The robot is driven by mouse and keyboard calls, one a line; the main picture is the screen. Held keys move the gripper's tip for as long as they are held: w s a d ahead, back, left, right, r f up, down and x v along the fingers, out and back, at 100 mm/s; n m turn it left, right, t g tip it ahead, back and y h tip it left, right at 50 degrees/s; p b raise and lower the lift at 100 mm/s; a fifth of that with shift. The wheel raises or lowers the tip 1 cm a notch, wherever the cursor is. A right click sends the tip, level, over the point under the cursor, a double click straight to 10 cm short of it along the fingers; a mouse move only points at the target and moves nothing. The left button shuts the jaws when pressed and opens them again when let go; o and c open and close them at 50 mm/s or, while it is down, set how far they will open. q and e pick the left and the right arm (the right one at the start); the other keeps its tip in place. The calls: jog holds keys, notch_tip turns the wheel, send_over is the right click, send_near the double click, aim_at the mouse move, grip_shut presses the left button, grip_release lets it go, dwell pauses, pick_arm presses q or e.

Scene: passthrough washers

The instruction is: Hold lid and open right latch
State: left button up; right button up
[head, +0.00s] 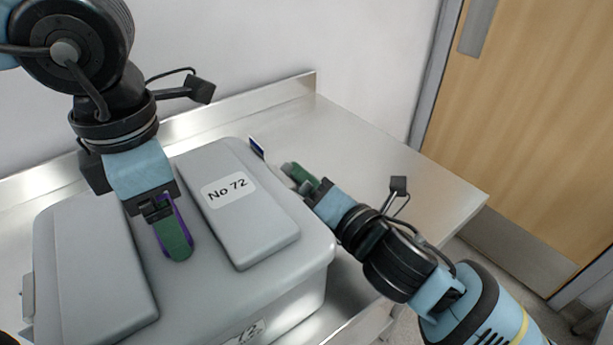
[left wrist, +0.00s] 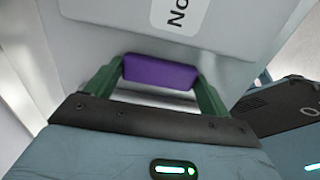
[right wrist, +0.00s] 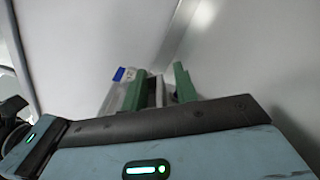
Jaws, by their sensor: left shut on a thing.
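A grey box with a grey lid (head: 205,270) stands on the metal counter. A purple handle (left wrist: 160,72) on the lid lies between the fingers of my left gripper (head: 176,240), which is shut on it. In the head view the fingers mostly hide the handle. My right gripper (head: 303,178) is at the box's right side. In the right wrist view its green fingers (right wrist: 160,90) are apart, with a narrow grey part, seemingly the right latch (right wrist: 154,92), between them. I cannot tell whether they touch it. The lid looks closed.
The lid has two raised panels, one labelled No 72 (head: 230,190). The metal counter (head: 375,165) is clear to the right. A wall stands behind, and a wooden door (head: 530,130) at the right.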

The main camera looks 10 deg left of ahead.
jog(key=shift+w+a, duration=0.15)
jog(key=shift+a, duration=0.05)
grip_shut()
